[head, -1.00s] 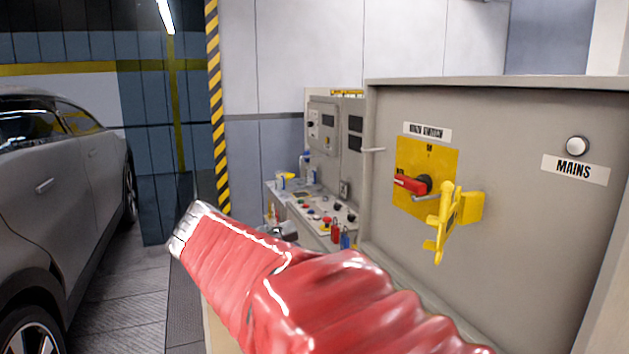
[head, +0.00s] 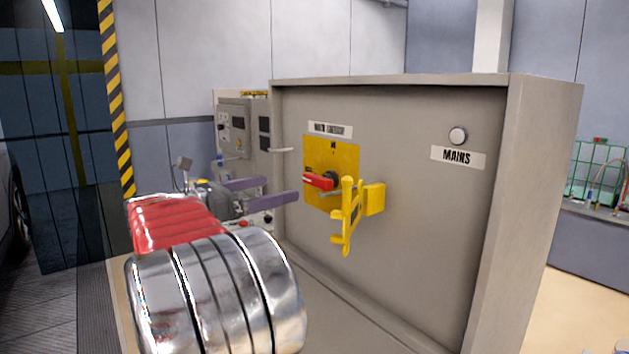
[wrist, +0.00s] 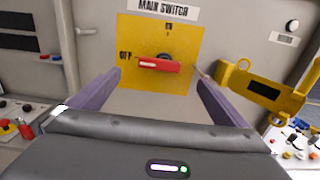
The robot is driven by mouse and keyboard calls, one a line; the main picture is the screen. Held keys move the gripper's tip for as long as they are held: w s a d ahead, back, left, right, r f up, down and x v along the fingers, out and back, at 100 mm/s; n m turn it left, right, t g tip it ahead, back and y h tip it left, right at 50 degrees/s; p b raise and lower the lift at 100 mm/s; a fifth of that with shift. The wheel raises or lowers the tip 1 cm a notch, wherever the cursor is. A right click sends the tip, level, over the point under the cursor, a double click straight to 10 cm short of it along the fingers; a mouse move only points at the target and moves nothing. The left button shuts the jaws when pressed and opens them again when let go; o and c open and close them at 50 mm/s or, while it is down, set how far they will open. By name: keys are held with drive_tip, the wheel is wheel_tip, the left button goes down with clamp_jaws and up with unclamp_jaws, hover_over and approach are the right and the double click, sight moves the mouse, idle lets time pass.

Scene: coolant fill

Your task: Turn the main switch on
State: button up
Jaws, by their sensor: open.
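The main switch is a red handle (head: 318,180) on a yellow plate (head: 345,157) on the grey cabinet front. In the wrist view the handle (wrist: 158,65) lies about level, pointing left toward OFF. A yellow hasp-like bracket (head: 348,215) stands out from the cabinet just right of the handle; it also shows in the wrist view (wrist: 262,85). My gripper (head: 270,190) is open, with two purple fingers left of the switch and apart from it. In the wrist view my gripper (wrist: 150,92) has the handle ahead, between its fingers.
A white round lamp (head: 457,135) sits above the MAINS label (head: 457,156) on the cabinet (head: 430,210). A control panel (head: 236,125) stands behind my arm at left. A shelf with a green rack (head: 600,170) is at far right.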

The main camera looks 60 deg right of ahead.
sight(313, 180)
drive_tip(key=x, duration=1.3)
drive_tip(key=shift+s+d, duration=0.15)
drive_tip(key=shift+d, duration=0.15)
drive_tip(key=shift+c, duration=0.5)
drive_tip(key=c, duration=0.9)
